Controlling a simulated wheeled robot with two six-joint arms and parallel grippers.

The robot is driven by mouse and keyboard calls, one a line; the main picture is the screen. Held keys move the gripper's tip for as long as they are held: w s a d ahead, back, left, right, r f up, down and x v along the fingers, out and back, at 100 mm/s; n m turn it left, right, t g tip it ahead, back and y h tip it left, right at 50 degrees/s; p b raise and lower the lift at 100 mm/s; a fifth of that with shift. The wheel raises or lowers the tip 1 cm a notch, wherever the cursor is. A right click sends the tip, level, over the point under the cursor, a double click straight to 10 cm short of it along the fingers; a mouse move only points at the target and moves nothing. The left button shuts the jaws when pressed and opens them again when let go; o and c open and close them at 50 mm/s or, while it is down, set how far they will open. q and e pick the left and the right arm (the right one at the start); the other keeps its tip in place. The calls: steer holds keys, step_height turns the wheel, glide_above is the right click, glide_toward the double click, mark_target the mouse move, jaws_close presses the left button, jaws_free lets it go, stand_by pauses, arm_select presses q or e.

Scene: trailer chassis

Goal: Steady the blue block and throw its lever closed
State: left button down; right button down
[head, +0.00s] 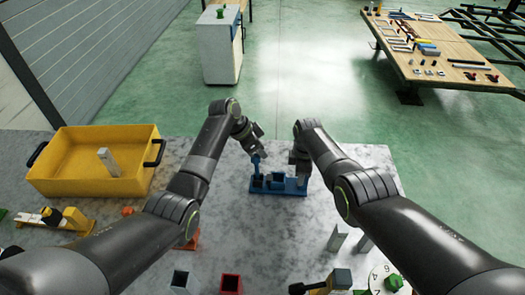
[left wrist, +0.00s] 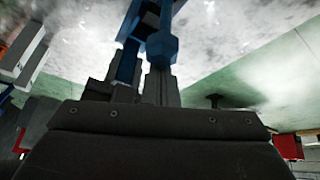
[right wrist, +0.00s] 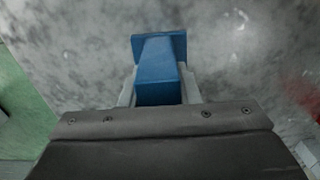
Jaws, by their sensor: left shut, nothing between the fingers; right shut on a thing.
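The blue block (head: 283,187) stands on the grey table in front of me, a low base with square sockets on top. Its upright blue lever (head: 256,168) is at the block's left end and also shows in the left wrist view (left wrist: 162,45). My left gripper (head: 257,153) is shut and empty, right by the top of the lever; I cannot tell whether it touches. My right gripper (head: 300,170) is shut on the block's right end. The right wrist view shows a blue part of the block (right wrist: 158,70) between its fingers.
A yellow bin (head: 75,180) with a grey piece inside stands at the left. Red (head: 230,283) and grey (head: 182,281) square holders sit at the front. Grey upright pieces (head: 337,239) and a green-knobbed dial (head: 391,281) are at front right. The table beyond the block ends near its back edge.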

arm_select(q)
steer(key=a+f+h, duration=0.4)
steer(key=a, duration=0.6)
steer(key=shift+a+h, duration=0.2)
steer(key=shift+h, duration=0.1)
steer(key=shift+d, duration=0.15)
steer(key=shift+d+f, duration=0.15)
steer(key=shift+d, duration=0.55)
steer(key=w+a+f+v, duration=0.1)
steer(key=v, duration=0.8)
steer(key=shift+w+a, duration=0.15)
steer(key=shift+w, duration=0.1)
